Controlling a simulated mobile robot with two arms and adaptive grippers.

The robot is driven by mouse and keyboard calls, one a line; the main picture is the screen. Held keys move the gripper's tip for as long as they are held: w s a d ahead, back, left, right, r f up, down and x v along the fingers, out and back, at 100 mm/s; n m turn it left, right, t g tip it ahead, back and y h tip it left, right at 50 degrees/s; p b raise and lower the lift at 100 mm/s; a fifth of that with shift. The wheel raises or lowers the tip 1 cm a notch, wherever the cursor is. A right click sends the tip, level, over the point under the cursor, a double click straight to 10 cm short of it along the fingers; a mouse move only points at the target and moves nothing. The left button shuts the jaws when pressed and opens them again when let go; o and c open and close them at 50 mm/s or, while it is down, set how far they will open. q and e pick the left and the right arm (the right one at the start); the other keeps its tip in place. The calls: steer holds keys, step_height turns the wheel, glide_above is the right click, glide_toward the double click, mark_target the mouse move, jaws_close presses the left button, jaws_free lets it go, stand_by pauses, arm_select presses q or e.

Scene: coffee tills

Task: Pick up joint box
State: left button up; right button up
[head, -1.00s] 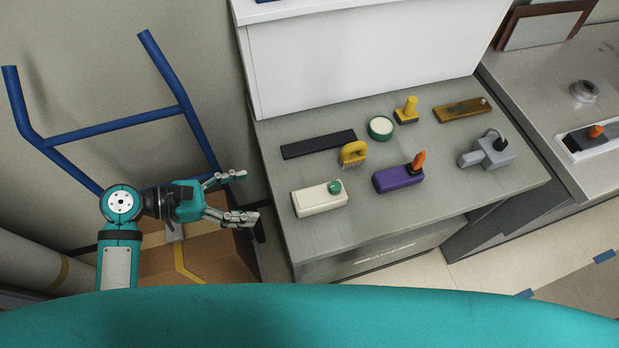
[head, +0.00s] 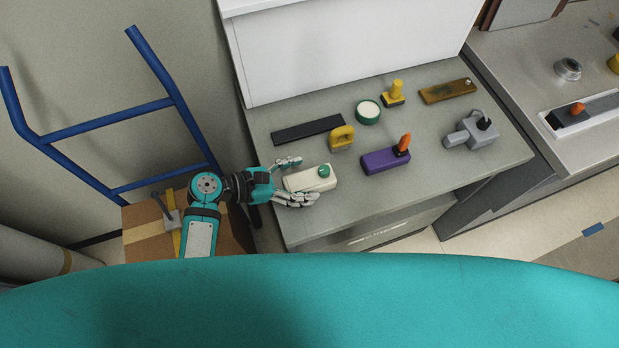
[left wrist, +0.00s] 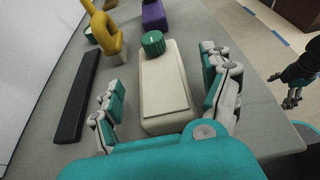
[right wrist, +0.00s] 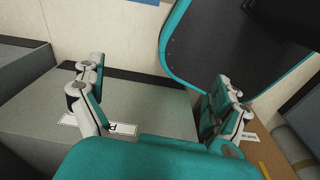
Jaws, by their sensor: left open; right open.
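A cream oblong box (head: 298,181) with a round green knob, which I take to be the joint box, lies at the front left of the grey counter. My left gripper (head: 308,180) is open with a finger on either side of it. In the left wrist view the box (left wrist: 163,85) lies lengthwise between the spread fingers, with a gap on both sides. My right gripper (right wrist: 158,72) is open and empty, apart from the counter things; no box shows between its fingers.
Near the box on the counter (head: 240,200) are a black bar (head: 308,130), a yellow-handled brush (head: 341,138) and a purple block (head: 385,161) with an orange handle. A grey tool (head: 472,132) lies right. A blue trolley (head: 105,120) and cardboard box (head: 150,240) stand left.

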arm_select(q)
steer(key=shift+x, duration=1.35)
steer(key=shift+a, duration=0.1)
steer(key=c, duration=1.3)
